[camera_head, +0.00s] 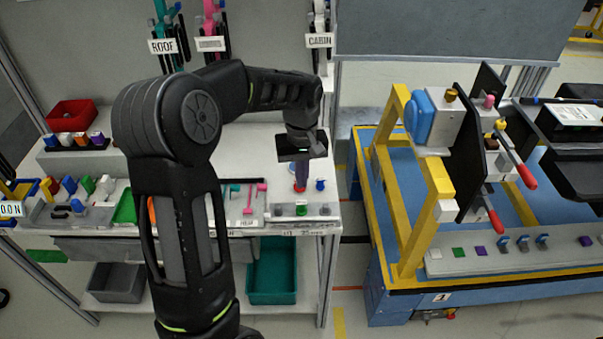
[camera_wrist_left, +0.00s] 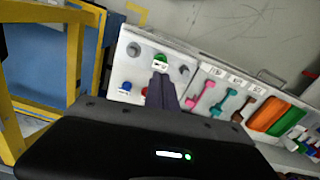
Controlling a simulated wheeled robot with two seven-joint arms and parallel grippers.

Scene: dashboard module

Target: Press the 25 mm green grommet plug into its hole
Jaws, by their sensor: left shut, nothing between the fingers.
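A small green plug (camera_head: 301,210) sits on the grey strip at the front right of the left bench, between two grey plugs. It also shows in the left wrist view (camera_wrist_left: 160,58), just beyond my fingertips, beside a white label. My left gripper (camera_head: 301,184) points down over the bench corner with its fingers together and empty. Its fingers show in the left wrist view (camera_wrist_left: 161,82). They are close to a red plug (camera_head: 298,188); I cannot tell whether they touch it. I cannot make out the plug's hole. My right gripper is not in view.
A blue plug (camera_head: 320,185) stands right of the fingers. Pink and teal parts lie in a tray (camera_head: 248,208) to the left. The blue worktable (camera_head: 372,262) with a yellow frame (camera_head: 397,180) and dashboard fixture stands to the right, across a narrow floor gap.

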